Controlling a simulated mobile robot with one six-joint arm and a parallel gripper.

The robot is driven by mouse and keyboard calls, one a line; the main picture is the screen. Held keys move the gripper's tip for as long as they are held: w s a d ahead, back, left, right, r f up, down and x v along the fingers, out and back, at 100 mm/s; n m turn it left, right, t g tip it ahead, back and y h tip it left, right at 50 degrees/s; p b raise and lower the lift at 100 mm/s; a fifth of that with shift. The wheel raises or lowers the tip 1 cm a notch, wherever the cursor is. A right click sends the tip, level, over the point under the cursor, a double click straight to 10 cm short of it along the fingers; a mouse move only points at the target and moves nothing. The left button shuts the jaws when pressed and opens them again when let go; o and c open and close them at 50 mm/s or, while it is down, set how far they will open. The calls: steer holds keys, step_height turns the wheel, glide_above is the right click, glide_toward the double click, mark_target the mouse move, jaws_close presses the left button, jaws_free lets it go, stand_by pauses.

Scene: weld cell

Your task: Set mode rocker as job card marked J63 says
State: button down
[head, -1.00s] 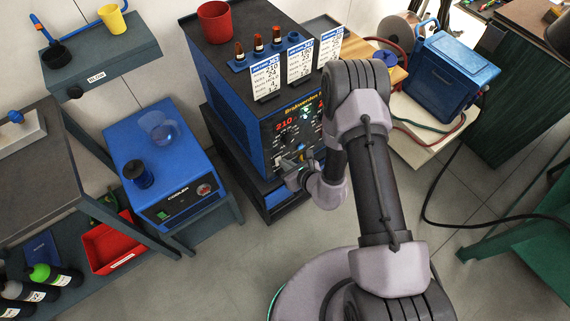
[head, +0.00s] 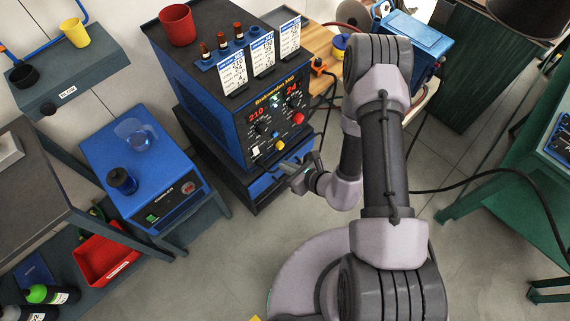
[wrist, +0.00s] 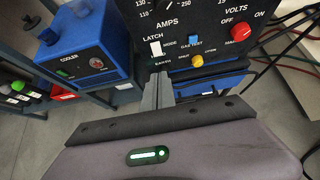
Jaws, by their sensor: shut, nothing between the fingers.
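The blue welder (head: 205,110) has a front panel with a white mode rocker (head: 256,151). In the wrist view the rocker (wrist: 155,48) sits below the word LATCH and left of MODE; the label beneath it is partly hidden, and I cannot tell which way it is tipped. Three white job cards stand on the welder's top: left (head: 232,74), middle (head: 262,54) and right (head: 289,39). Their markings are too small to read surely. My gripper (head: 288,168) is shut and empty, in front of and below the panel. Its fingers (wrist: 157,90) point up towards the rocker, apart from it.
The panel also holds a blue gas test button (wrist: 195,41), a yellow knob (wrist: 197,60) and a red MAIN switch (wrist: 240,31). A blue cooler (head: 140,150) stands to the left. A red cup (head: 177,25) is on the welder. Floor is clear before it.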

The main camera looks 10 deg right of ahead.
mark_target(256, 151)
steer(key=w+a+f+g+h+b, duration=0.1)
steer(key=w+a+f+b, duration=0.1)
steer(key=w+a+f, duration=0.5)
steer(key=shift+w+f+g, duration=0.25)
steer(key=shift+w+g, duration=0.15)
steer(key=shift+w, duration=0.85)
